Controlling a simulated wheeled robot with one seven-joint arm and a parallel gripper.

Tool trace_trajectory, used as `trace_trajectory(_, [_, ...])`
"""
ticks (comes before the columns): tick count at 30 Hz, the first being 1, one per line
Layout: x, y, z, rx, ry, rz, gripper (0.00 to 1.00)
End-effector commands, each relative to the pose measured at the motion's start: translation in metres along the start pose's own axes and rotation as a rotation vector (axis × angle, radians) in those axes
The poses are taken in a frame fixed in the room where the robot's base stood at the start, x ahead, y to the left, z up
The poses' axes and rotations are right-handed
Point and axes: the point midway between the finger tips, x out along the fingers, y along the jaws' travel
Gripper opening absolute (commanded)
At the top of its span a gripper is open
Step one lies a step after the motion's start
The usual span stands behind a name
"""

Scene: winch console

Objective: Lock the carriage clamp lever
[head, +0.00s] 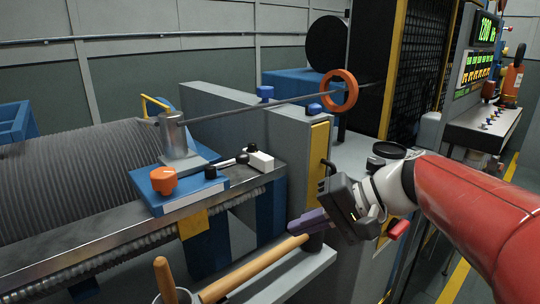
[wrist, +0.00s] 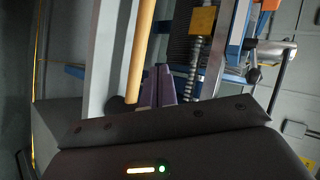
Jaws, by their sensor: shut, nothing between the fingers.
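The blue carriage (head: 200,192) sits on the metal rail left of centre in the head view, with an orange knob (head: 163,180) and a metal post (head: 174,135) on it. A short lever with black ends (head: 228,163) lies low across the carriage, beside a white block (head: 261,161); I take it for the clamp lever.
A wooden handle (head: 255,268) lies just under my fingers; I cannot tell whether they touch. It runs beside them in the wrist view (wrist: 141,50). A grey housing (head: 235,125), an orange ring (head: 340,90) on a rod and a ribbed drum (head: 80,170) stand behind.

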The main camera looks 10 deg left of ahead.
Motion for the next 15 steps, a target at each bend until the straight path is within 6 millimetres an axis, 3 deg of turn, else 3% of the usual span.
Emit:
trace_trajectory(1, [0.0,-0.011,-0.019,0.004,-0.02,-0.105,0.0])
trace_trajectory(6, [-0.017,-0.051,-0.062,-0.026,-0.052,-0.413,0.0])
trace_trajectory(9, [-0.029,-0.064,-0.079,-0.048,-0.054,-0.534,0.0])
trace_trajectory(15, [-0.042,-0.073,-0.091,-0.069,-0.052,-0.635,0.0])
